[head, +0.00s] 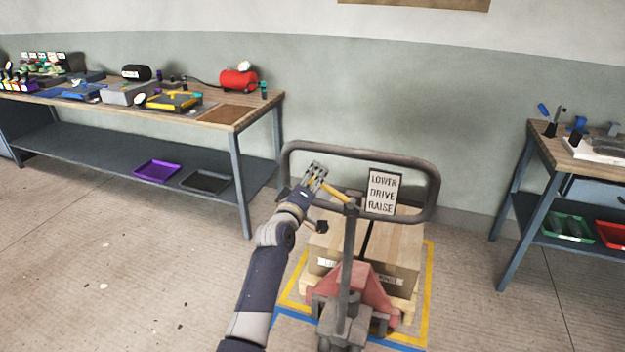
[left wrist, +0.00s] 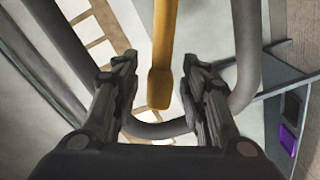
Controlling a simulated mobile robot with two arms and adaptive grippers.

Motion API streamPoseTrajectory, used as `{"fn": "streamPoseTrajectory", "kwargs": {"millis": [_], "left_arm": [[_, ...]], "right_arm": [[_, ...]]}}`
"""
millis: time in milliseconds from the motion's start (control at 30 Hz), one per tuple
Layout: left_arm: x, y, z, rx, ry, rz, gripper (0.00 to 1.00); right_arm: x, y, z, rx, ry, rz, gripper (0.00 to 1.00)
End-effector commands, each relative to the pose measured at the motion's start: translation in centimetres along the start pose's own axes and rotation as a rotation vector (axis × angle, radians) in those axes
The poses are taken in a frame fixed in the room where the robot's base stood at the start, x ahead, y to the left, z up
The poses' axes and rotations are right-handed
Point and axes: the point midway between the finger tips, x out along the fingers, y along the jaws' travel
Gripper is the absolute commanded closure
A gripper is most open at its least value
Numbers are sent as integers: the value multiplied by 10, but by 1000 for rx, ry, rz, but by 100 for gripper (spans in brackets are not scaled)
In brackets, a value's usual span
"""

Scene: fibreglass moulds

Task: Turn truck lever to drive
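The pallet truck has a dark looped handle (head: 432,170) on an upright shaft. A yellow lever (head: 336,194) sticks out to the left from the top of the shaft, inside the loop. A sign (head: 382,192) beside it reads LOWER, DRIVE, RAISE from top to bottom. My left gripper (head: 316,178) is at the lever's free end. In the left wrist view the left gripper (left wrist: 160,80) is open, with the yellow lever (left wrist: 162,85) between its fingers and gaps on both sides. My right gripper is in neither view.
The truck's red base (head: 352,290) stands at a pallet with cardboard boxes (head: 395,248), inside a yellow and blue floor marking. A cluttered workbench (head: 240,115) is at the left, another bench (head: 545,150) at the right. The floor at the left is mostly clear.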

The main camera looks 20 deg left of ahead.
Motion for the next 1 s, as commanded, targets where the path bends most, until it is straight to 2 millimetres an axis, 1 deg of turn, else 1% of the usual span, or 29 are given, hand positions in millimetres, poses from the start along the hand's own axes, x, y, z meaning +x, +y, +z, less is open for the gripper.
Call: {"fn": "streamPoseTrajectory", "kwargs": {"millis": [100,133,300,467,567,667,800,900,1000], "left_arm": [[0,0,0,0,0,0,60],[0,0,0,0,0,0,62],[0,0,0,0,-1,-1,100],[0,-1,0,-2,-1,-1,100],[0,-9,2,-43,-1,-3,100],[0,-24,5,-150,-2,-4,100],[0,-46,11,-336,-3,-3,100],[0,-55,15,-435,-3,-2,100],[0,-58,16,-485,-2,-1,100]], "right_arm": [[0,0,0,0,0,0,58],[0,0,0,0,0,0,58],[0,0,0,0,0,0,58],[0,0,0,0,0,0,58],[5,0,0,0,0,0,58],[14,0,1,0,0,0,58],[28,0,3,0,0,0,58],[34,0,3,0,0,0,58],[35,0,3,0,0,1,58]]}}
